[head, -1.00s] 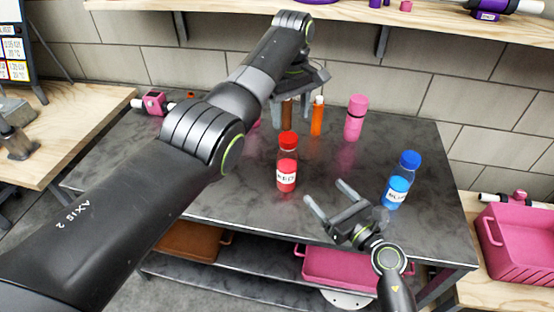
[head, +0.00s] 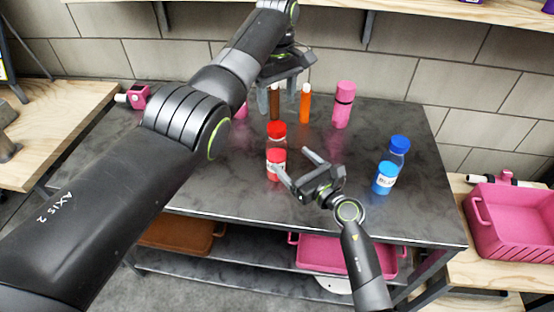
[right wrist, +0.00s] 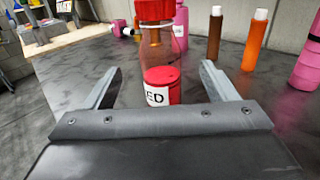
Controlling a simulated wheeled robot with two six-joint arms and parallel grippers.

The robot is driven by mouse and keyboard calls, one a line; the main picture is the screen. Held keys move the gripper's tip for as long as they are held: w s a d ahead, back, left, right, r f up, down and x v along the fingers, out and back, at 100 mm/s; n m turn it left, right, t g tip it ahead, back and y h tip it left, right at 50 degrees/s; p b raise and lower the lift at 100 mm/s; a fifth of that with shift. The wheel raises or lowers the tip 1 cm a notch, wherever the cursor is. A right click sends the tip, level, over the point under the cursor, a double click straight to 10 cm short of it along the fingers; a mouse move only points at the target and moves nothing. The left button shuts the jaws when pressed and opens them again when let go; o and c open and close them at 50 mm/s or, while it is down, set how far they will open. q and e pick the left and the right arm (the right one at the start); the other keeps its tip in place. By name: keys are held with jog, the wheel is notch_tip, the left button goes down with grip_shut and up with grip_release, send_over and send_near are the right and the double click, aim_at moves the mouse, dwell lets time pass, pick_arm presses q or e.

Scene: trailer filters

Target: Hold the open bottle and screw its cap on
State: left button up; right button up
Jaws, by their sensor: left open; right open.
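A clear bottle of red liquid (head: 276,166) stands upright on the dark table with a red cap (head: 277,129) at its top; I cannot tell whether the cap is screwed tight. In the right wrist view, the bottle (right wrist: 162,80) stands ahead, between the fingers in the picture, its label partly reading "ED". My right gripper (head: 292,161) is open beside the bottle, fingers pointing at it at liquid height. It is empty and does not grip the bottle. My left gripper (head: 277,98) is open, pointing down behind the red cap in the picture; its height above the table is unclear.
A brown bottle (head: 274,103), an orange bottle (head: 305,104) and a pink bottle (head: 343,106) stand behind. A blue-capped bottle (head: 389,166) stands to the right. The table's right part is mostly clear.

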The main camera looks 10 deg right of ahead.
aim_at(273, 142)
pick_arm(q)
jog(key=shift+w, duration=0.1)
pick_arm(e)
jog(key=x, duration=0.9)
jog(key=shift+w+a+f, duration=0.1)
jog(key=shift+w+a, duration=0.05)
jog(key=shift+w, duration=0.15)
jog(key=c, duration=1.7)
pick_arm(q)
jog(key=n, duration=0.5)
pick_arm(e)
grip_shut()
pick_arm(q)
jog(key=n, duration=0.4)
jog(key=shift+n, duration=0.4)
jog(key=n, duration=0.4)
jog(key=shift+n, duration=0.3)
jog(key=n, duration=0.3)
jog(key=shift+n, duration=0.3)
jog(key=shift+f, duration=0.1)
